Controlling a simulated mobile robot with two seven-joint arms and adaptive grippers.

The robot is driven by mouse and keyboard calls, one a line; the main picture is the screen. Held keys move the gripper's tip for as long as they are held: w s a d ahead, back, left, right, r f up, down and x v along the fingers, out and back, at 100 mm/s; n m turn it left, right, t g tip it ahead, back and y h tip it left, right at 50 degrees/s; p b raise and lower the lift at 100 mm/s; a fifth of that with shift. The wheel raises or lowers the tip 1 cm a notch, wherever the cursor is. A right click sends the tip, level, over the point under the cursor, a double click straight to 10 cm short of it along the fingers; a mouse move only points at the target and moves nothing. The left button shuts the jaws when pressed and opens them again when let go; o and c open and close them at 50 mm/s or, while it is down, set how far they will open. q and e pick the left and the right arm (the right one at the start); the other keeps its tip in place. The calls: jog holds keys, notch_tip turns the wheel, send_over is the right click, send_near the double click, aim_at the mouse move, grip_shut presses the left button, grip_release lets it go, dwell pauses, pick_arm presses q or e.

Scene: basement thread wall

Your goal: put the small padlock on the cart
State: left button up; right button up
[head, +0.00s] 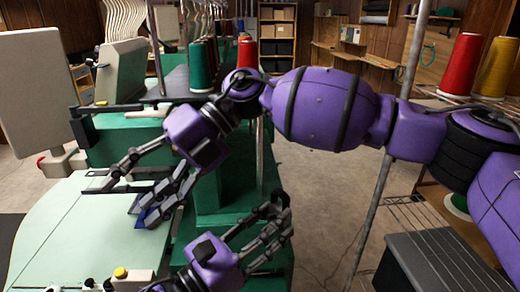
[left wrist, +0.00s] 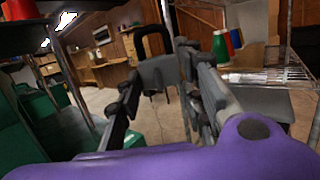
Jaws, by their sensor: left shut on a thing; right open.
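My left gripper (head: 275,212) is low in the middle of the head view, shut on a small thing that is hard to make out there. In the left wrist view, a grey body with a dark arch, looking like the small padlock (left wrist: 158,72), shows between the fingers (left wrist: 155,85). My right gripper (head: 112,200) is open over the pale green table at the left. A small blue piece (head: 150,214) is by its lower finger; I cannot tell whether it is separate. A wire-shelf frame (head: 404,212), possibly the cart, stands at the lower right.
The pale green table top (head: 60,235) is mostly bare. Green machine bases stand behind my grippers, with green and red thread spools (head: 202,65) above. A thin metal post (head: 375,215) rises right of centre. A dark grey ribbed box (head: 435,262) is at lower right. Open floor lies between.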

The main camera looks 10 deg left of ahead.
jog(key=w+d+f+n+t+h, duration=0.1)
jog(key=w+d+n+t+h, duration=0.1)
jog(key=d+t+h, duration=0.35)
jog(key=t+h, duration=0.3)
jog(key=h, duration=0.2)
send_near(271, 205)
jog(key=f, duration=0.3)
jog(key=d+f, duration=0.1)
jog(key=f, duration=0.5)
jog(key=shift+d+f, duration=0.2)
jog(key=shift+d, duration=0.1)
jog(key=c, duration=1.2)
pick_arm(q)
jog(key=o, duration=0.9)
pick_arm(e)
jog(key=shift+c, duration=0.7)
pick_arm(q)
jog(key=o, duration=0.5)
jog(key=shift+c, duration=0.2)
